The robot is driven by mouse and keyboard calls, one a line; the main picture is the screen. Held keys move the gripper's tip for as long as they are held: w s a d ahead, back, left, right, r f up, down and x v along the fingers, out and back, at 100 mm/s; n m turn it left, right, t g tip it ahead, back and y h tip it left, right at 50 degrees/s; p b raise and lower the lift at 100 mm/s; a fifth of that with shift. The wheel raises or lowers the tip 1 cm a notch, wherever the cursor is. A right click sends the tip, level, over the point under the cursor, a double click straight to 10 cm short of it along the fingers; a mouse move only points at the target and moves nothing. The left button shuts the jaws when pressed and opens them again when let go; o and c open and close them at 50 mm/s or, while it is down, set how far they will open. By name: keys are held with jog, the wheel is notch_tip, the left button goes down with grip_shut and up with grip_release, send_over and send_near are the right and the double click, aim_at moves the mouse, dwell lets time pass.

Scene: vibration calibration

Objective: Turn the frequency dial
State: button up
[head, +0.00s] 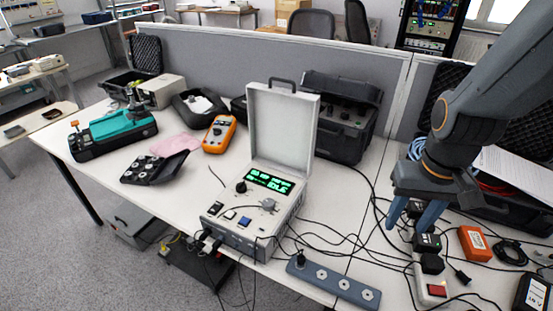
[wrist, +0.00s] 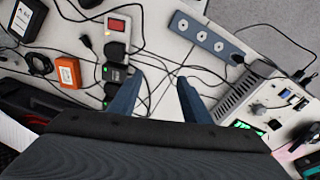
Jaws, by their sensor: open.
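The calibrator (head: 245,238) is a light grey box with its lid (head: 282,130) standing open, at the table's middle. Its panel has a green display (head: 269,182) that seems to read IDLE, a black knob (head: 241,187) and a grey knob (head: 268,204). I cannot tell which knob is the frequency dial. My gripper (head: 408,223) is open and empty, pointing down to the right of the calibrator, above cables and a power strip. In the wrist view my gripper (wrist: 159,80) shows two spread fingers, with the calibrator (wrist: 238,95) at the right, partly hidden.
A grey socket strip (head: 333,284) lies at the table's front edge. A white power strip (head: 428,280) with black plugs and an orange box (head: 474,243) lie at the right. Loose cables cross the table. An orange multimeter (head: 219,134) and a black case (head: 345,120) stand behind.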

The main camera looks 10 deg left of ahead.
jog(key=w+a+n, duration=0.2)
jog(key=w+a, duration=0.3)
jog(key=w, duration=0.1)
jog(key=n, duration=1.2)
send_over(240, 183)
jog(key=shift+f+g, duration=0.4)
jog(key=shift+f, duration=0.2)
notch_tip(240, 183, down, 7)
jog(key=shift+d+f+p, duration=0.1)
jog(key=shift+f+p, duration=0.1)
jog(key=shift+p, duration=0.7)
jog(key=shift+c, duration=0.2)
jog(key=c, duration=1)
